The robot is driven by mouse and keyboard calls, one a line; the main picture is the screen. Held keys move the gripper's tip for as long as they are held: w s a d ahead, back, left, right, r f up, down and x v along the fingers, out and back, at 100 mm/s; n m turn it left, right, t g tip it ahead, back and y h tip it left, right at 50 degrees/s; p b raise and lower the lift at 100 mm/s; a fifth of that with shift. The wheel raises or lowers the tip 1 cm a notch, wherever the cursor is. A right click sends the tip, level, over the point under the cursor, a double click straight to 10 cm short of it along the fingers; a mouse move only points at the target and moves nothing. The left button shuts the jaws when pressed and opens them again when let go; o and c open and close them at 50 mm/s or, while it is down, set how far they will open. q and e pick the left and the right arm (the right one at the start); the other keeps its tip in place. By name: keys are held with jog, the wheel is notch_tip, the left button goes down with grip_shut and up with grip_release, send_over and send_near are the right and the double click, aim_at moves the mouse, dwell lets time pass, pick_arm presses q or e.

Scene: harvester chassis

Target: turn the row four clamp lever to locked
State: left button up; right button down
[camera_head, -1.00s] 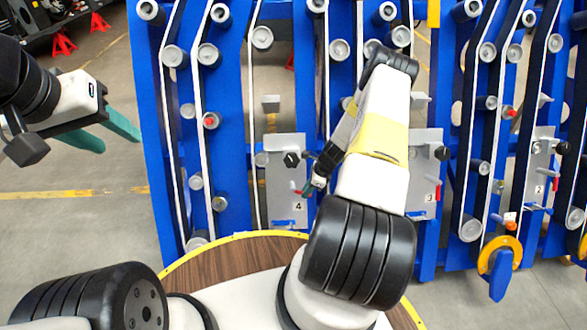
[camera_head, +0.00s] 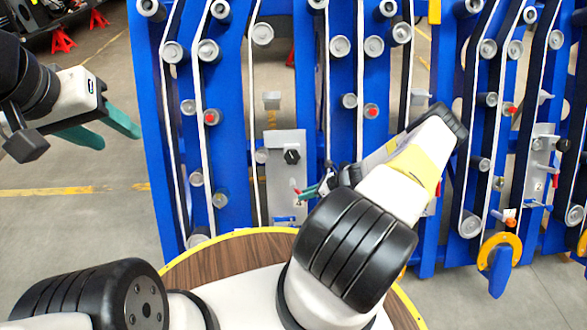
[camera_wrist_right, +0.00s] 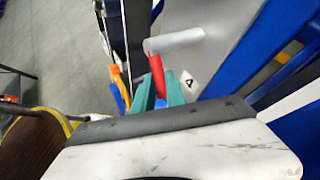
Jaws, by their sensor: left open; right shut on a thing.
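The row four clamp lever is a short red handle (camera_wrist_right: 157,70); in the wrist view it stands between the two teal fingers of my right gripper (camera_wrist_right: 159,92), which is shut on it. In the head view, the fingers of my right gripper (camera_head: 306,192) come in from the right at the lower part of the grey row four plate (camera_head: 275,178), and only a speck of red shows at their tips. The "4" label (camera_wrist_right: 189,84) is beside the lever. The lever's base is partly hidden. My left gripper (camera_head: 118,138) is open and empty at the far left.
A black knob (camera_head: 292,156) sits on the plate above the lever. A grey cylindrical peg (camera_wrist_right: 174,40) is close to the fingers in the wrist view. Blue frame uprights (camera_head: 307,80) with rollers and white belts surround the plate. Free floor lies at left.

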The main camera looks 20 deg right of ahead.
jog(key=shift+s+a+f+m+t+y, duration=0.1)
jog(key=shift+a+f+m+t+y, duration=0.35)
jog(key=shift+m+t, duration=0.7)
jog(key=shift+s+a+f+m+t+y, duration=0.1)
jog(key=shift+a+f+m+t+y, duration=0.4)
jog(key=shift+m+t, duration=0.65)
jog(key=shift+s+a+f+m+t+y, duration=0.1)
jog(key=shift+a+f+m+t+y, duration=0.15)
jog(key=shift+a+m+t, duration=0.6)
jog(key=shift+d+m+t, duration=0.15)
jog(key=shift+m+t, duration=0.1)
jog(key=shift+t, duration=0.1)
jog(key=c, duration=1.4)
grip_release()
jog(key=shift+o, duration=0.2)
jog(key=v, duration=0.7)
jog(key=shift+s+d, duration=0.25)
jog(key=shift+r, duration=0.15)
